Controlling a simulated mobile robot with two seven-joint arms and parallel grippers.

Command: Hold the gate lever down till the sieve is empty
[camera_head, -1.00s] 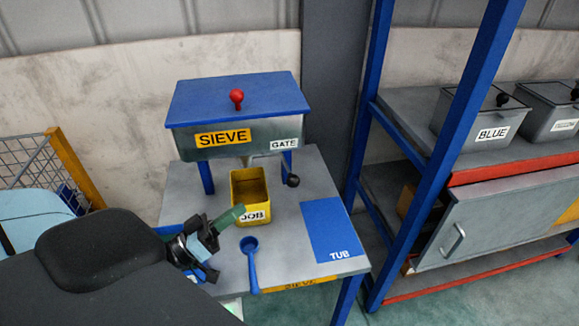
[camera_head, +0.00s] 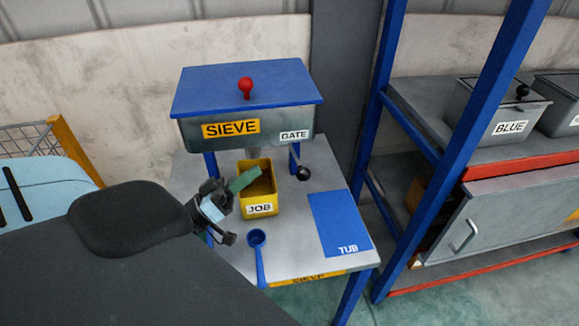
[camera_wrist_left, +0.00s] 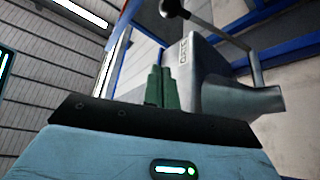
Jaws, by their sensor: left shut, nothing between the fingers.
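The sieve (camera_head: 225,129) is a grey box with a blue top and a red knob, standing on blue legs; its inside is hidden. The gate lever (camera_head: 303,173) has a black ball end and hangs at the sieve's right, below the GATE label. It also shows in the left wrist view (camera_wrist_left: 224,35), beyond my fingers. A yellow tub marked JOB (camera_head: 261,209) stands below the sieve. My left gripper (camera_head: 245,180) is shut and empty, its green fingers overlapping the tub's left side in the picture, apart from the lever. My right gripper is not seen.
A blue scoop (camera_head: 258,256) lies on the table in front of the tub. A blue TUB mat (camera_head: 340,223) lies bare at the table's right. A blue-framed rack (camera_head: 440,145) with lidded bins (camera_head: 495,112) stands to the right.

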